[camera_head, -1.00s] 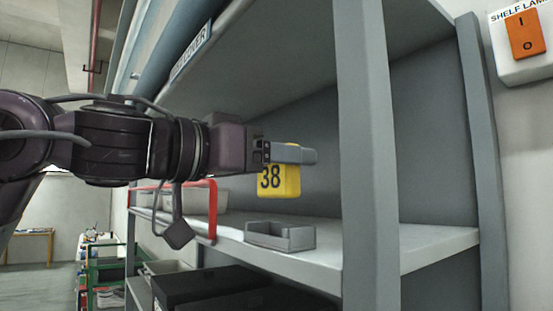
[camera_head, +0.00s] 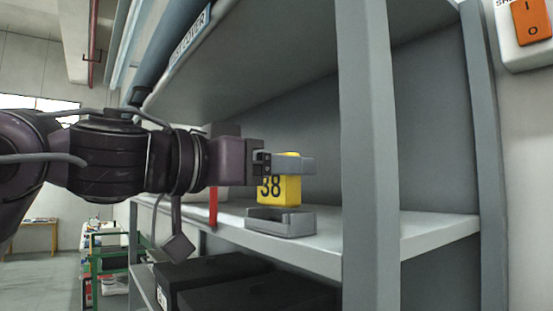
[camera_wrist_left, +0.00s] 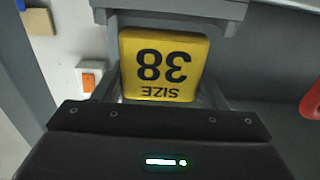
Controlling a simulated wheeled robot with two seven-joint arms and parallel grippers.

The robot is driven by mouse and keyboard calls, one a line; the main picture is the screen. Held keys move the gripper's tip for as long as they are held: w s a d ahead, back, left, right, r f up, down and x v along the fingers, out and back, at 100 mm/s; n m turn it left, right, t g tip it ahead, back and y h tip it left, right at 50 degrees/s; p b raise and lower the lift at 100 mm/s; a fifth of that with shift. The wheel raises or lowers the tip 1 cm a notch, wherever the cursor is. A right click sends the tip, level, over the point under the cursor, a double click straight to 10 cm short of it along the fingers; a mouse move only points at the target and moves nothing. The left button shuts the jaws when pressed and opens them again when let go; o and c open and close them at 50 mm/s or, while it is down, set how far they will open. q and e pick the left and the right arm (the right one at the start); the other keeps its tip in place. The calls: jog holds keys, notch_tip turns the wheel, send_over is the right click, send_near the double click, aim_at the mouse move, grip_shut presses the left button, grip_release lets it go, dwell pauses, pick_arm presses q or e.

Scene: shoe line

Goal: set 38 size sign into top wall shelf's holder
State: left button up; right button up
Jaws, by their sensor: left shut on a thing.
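The yellow 38 size sign (camera_head: 279,191) is upright between the fingers of my left gripper (camera_head: 290,165), which is shut on its upper part. Its lower edge is at the rim of the grey holder (camera_head: 281,225) on the shelf board; I cannot tell whether it is inside. In the left wrist view the sign (camera_wrist_left: 163,65) reads upside down, with a grey piece that looks like the holder (camera_wrist_left: 172,9) just beyond its lower edge. My right gripper is not in view.
A grey shelf post (camera_head: 368,150) stands right of the holder, in front of the shelf. A red-edged container (camera_head: 213,208) is left of it, partly hidden by my arm. Black boxes (camera_head: 215,268) sit on the level below. An orange switch (camera_head: 532,20) is on the wall.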

pick_arm(q)
jog(key=shift+f, duration=0.35)
jog(key=shift+f+b, duration=0.45)
jog(key=shift+f, duration=0.15)
jog(key=o, duration=1.3)
jog(key=shift+a, duration=0.1)
